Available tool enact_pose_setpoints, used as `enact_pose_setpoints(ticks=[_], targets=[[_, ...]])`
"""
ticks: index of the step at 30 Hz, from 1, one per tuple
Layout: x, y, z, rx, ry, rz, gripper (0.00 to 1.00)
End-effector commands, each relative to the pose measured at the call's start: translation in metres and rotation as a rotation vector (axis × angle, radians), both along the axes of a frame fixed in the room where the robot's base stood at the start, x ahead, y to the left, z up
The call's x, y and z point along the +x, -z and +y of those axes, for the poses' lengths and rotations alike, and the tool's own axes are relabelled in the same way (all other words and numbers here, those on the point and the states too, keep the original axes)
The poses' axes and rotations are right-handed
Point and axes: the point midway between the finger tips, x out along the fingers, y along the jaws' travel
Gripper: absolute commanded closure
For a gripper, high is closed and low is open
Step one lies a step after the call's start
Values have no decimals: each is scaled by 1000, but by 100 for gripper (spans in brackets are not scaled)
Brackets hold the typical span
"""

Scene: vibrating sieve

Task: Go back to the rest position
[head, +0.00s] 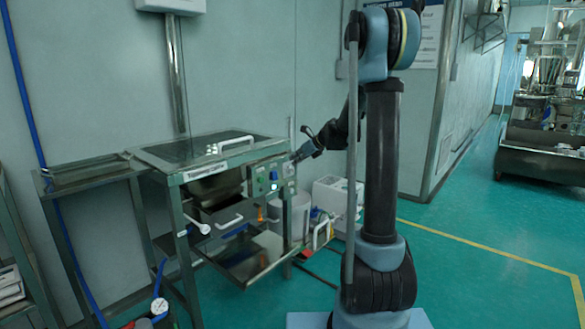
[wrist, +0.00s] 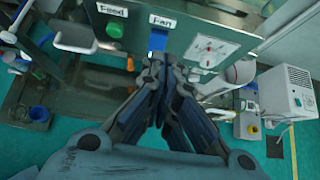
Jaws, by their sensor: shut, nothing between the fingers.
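My gripper (wrist: 160,68) is shut and empty in the wrist view, its fingertips together just below the blue "Fan" switch. I cannot tell whether the tips touch the panel. The control panel (wrist: 134,38) carries a green button (wrist: 115,30) labelled Feed, the blue Fan switch (wrist: 158,40) and a dial (wrist: 211,48). My arm reaches in from the right.
A white box unit (head: 337,197) stands on the floor right of the sieve; it also shows in the wrist view (wrist: 288,90). A metal side table (head: 95,172) stands left of the sieve. A gauge with a blue hose (head: 159,306) is at the lower left.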

Motion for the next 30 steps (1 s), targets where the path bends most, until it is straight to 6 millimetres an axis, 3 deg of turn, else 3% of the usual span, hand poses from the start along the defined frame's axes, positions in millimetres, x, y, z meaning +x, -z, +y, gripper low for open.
enact_pose_setpoints(ticks=[15,19,23,30], targets=[[-4,-7,-4,-1,-1,-1,100],[-13,-9,-6,-31,-25,-16,100],[-41,-13,-12,-123,-103,-64,100],[-113,-16,-28,-363,-331,-184,100]])
